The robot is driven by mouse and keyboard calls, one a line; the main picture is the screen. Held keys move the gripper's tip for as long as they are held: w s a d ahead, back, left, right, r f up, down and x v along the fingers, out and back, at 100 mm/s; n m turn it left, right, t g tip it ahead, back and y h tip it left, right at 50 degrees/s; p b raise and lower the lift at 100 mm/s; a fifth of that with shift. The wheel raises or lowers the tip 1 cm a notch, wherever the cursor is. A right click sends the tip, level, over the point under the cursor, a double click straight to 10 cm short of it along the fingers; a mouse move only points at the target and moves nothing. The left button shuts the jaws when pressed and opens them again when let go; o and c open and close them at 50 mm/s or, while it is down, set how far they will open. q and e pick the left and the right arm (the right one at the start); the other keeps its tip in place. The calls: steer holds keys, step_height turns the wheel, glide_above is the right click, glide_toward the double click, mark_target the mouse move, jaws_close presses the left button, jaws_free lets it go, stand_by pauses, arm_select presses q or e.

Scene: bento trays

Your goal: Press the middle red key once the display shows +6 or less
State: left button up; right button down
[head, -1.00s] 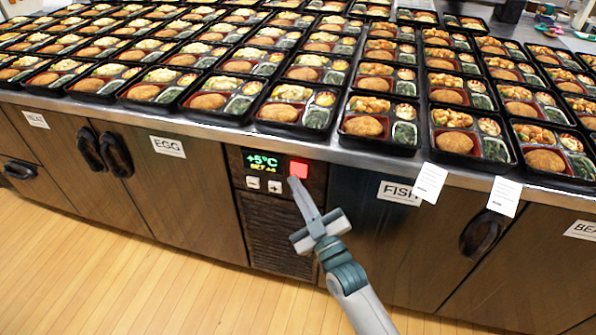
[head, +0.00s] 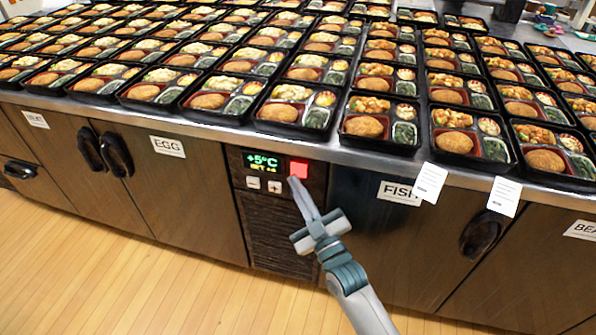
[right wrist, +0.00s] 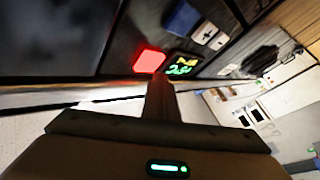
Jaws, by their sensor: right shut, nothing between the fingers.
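The control panel is on the front of the counter. Its display (head: 262,163) reads +5°C with a smaller line below it. The red key (head: 299,169) is lit, right of the display. It also shows lit in the right wrist view (right wrist: 149,60). My right gripper (head: 294,182) is shut and empty, its fingertips just below the red key. Whether they touch the key I cannot tell. In the right wrist view the shut fingers (right wrist: 160,80) point toward the panel beside the key. My left gripper is not in view.
White minus (head: 253,182) and plus (head: 275,187) keys sit under the display. Bento trays (head: 290,110) cover the counter above, close to its metal edge (head: 235,132). Dark door handles (head: 115,155) and hanging paper slips (head: 430,183) stick out from the front. The floor ahead is clear.

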steer(key=shift+w, duration=0.1)
stand_by(0.3)
steer(key=shift+w+d, duration=0.15)
steer(key=shift+w, duration=0.15)
steer(key=shift+w+d, duration=0.15)
steer(key=shift+w, duration=0.3)
stand_by(0.9)
steer(key=shift+s, duration=0.1)
steer(key=shift+s+a+p, duration=0.3)
steer(key=shift+s+p, duration=0.3)
steer(key=shift+s, duration=0.15)
stand_by(0.4)
steer(key=s, duration=0.1)
steer(key=s+a+p, duration=0.1)
steer(key=s, duration=0.1)
steer(key=s+p, duration=0.1)
steer(key=shift+s+a, duration=0.25)
steer(key=shift+s, duration=0.15)
